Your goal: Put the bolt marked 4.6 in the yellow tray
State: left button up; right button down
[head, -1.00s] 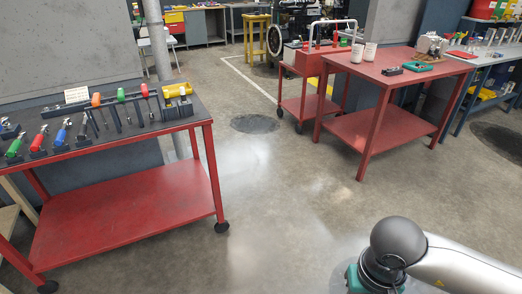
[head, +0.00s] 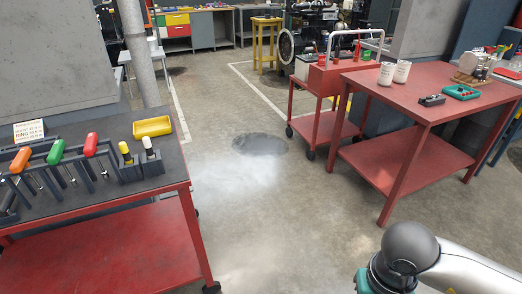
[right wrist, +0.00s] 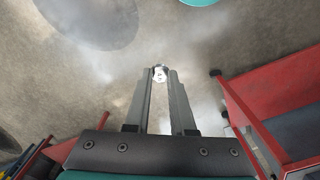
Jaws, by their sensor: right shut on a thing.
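The yellow tray (head: 152,126) lies on the dark top of the red workbench at the left of the head view, near its right end. In the right wrist view my right gripper (right wrist: 160,78) is shut on a small bolt, whose pale round head (right wrist: 160,73) shows at the fingertips. Dark marks show on the head, but they are too small to read. The bolt is held above the floor, well away from the tray. In the head view only part of my right arm shows at the lower right. My left gripper is not in view.
The left workbench (head: 110,250) holds a rack of tools with coloured handles (head: 55,152) beside the tray. A red table (head: 420,95) with white cups stands at the right, with a red cart (head: 318,110) behind it. Open floor lies between them.

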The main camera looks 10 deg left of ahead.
aim_at(153, 129)
jog(key=i+j, duration=0.1)
jog(key=i, duration=2.7)
jog(key=i+z, duration=0.1)
jog(key=z, duration=0.3)
jog(key=i+z, duration=0.1)
jog(key=z, duration=0.3)
jog(key=i+z, duration=0.1)
jog(key=z, duration=6.05)
